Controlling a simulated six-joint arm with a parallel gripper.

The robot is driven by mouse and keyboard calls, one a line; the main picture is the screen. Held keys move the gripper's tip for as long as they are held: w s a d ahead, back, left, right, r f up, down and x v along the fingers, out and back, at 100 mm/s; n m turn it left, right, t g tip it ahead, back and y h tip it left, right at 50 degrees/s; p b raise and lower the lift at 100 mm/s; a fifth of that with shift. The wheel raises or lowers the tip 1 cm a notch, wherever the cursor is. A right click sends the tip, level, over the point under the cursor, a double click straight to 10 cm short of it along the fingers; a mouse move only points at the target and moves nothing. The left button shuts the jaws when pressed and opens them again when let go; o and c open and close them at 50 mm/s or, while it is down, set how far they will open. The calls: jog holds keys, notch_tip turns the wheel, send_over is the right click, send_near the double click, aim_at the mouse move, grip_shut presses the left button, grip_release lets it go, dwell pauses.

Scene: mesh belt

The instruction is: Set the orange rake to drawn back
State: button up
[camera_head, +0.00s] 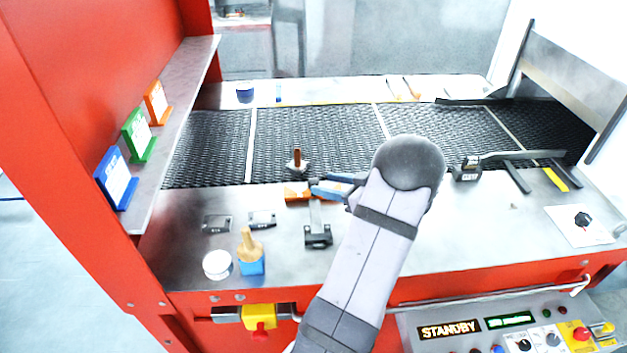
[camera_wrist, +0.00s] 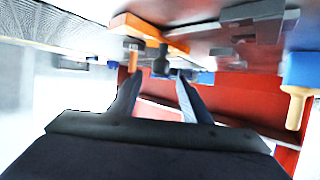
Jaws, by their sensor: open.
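The orange rake (camera_head: 296,192) lies at the near edge of the mesh belt, its orange bar partly hidden by my gripper. A grey stem runs from it toward a dark base (camera_head: 318,237) on the steel table. In the wrist view the orange bar (camera_wrist: 150,30) is at the top, beyond the fingertips, with a dark knob (camera_wrist: 160,62) below it. My gripper (camera_head: 320,188) is at the rake's right end in the head view; its jaws (camera_wrist: 160,80) are open, and no object is clearly held. Whether a finger touches the rake, I cannot tell.
A brown peg on a grey base (camera_head: 297,163) stands on the mesh belt (camera_head: 215,140). A blue block with a wooden handle (camera_head: 250,262) and a white round tub (camera_head: 216,264) stand at the front left. A dark lever (camera_head: 467,170) is at right. The front-right table is mostly clear.

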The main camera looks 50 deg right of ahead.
aim_at(316, 182)
jog(key=shift+p+x, duration=0.8)
jog(key=shift+x, duration=2.2)
